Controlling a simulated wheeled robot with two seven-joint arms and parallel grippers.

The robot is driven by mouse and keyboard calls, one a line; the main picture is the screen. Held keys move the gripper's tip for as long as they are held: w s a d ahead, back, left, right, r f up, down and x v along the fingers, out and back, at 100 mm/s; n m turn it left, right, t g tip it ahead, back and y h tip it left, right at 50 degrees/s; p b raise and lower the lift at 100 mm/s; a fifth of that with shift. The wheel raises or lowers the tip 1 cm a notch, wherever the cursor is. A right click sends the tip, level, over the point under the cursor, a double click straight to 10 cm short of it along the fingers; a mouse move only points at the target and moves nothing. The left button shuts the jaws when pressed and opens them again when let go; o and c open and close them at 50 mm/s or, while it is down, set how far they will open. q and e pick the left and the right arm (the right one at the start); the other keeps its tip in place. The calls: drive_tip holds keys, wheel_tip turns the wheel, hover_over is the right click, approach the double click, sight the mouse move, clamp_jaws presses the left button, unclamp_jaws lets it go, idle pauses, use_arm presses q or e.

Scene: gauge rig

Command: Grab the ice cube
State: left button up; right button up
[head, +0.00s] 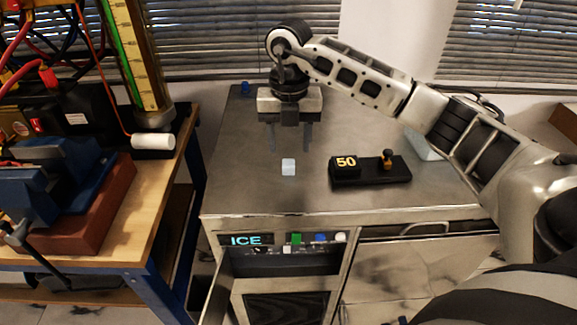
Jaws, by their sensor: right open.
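A small, pale bluish-white ice cube (289,167) sits on the steel top of the counter (240,190), left of a black block. My right gripper (291,137) points down above and behind the cube in the picture. Its two fingers are spread wide with nothing visible between them. The fingers look dark and semi-blurred, and I cannot tell their exact height above the counter. The cube shows fully, with nothing touching it. My left gripper does not show.
A black block marked 50 (345,163) stands on a dark base with a small brass-coloured knob (387,158). An ICE panel (247,240) is on the counter's front. A wooden bench (140,200) at left holds a blue vise (40,190) and a tall gauge (130,55).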

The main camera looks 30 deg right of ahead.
sight(288, 164)
drive_tip(key=shift+a+f+p, duration=0.1)
drive_tip(key=shift+f+p, duration=0.25)
drive_tip(key=shift+f, duration=2.35)
drive_tip(key=c, duration=1.1)
